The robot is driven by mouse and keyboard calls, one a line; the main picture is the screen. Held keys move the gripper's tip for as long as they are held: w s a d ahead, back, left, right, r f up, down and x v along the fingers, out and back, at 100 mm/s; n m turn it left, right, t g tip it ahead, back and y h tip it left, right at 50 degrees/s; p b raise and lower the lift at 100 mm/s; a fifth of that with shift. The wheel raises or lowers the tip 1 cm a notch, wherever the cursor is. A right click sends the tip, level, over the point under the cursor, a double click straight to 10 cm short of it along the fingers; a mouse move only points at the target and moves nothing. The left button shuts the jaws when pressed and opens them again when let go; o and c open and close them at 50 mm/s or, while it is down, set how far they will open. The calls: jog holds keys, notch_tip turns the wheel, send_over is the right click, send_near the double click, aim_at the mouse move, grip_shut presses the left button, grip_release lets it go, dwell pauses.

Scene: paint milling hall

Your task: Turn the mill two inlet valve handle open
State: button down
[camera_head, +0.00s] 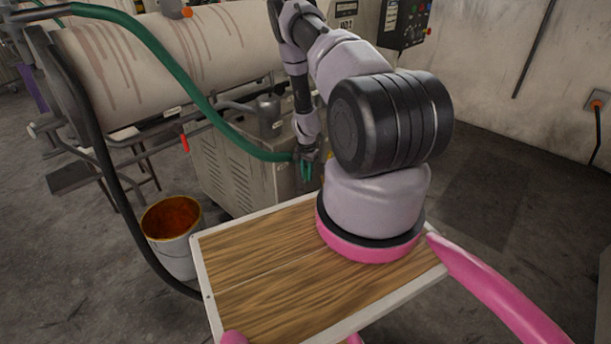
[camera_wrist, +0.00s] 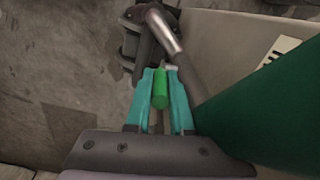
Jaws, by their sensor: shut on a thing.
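My gripper (camera_head: 306,172) is in front of the grey cabinet, beside the end of the green hose. In the wrist view my gripper's teal fingers (camera_wrist: 163,76) are closed around a short green handle (camera_wrist: 160,90), which I take to be the valve handle. Just beyond the fingertips a metal pipe (camera_wrist: 163,28) runs from a dark fitting (camera_wrist: 135,42). The handle is hidden by my gripper in the head view, and how far it is turned cannot be told.
The green hose (camera_head: 182,78) crosses in front of the large cream mill drum (camera_head: 180,50); it fills the right of the wrist view (camera_wrist: 275,115). A red handle (camera_head: 184,143) sits left on the pipework. A bucket with orange contents (camera_head: 178,255) stands on the floor. A control box (camera_head: 405,22) is behind.

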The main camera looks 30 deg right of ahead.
jog(key=shift+d, duration=0.15)
dwell(0.4)
jog(key=c, duration=0.8)
grip_release()
notch_tip(320, 180, up, 11)
jog(key=shift+d+f, duration=0.1)
jog(key=shift+f, duration=0.05)
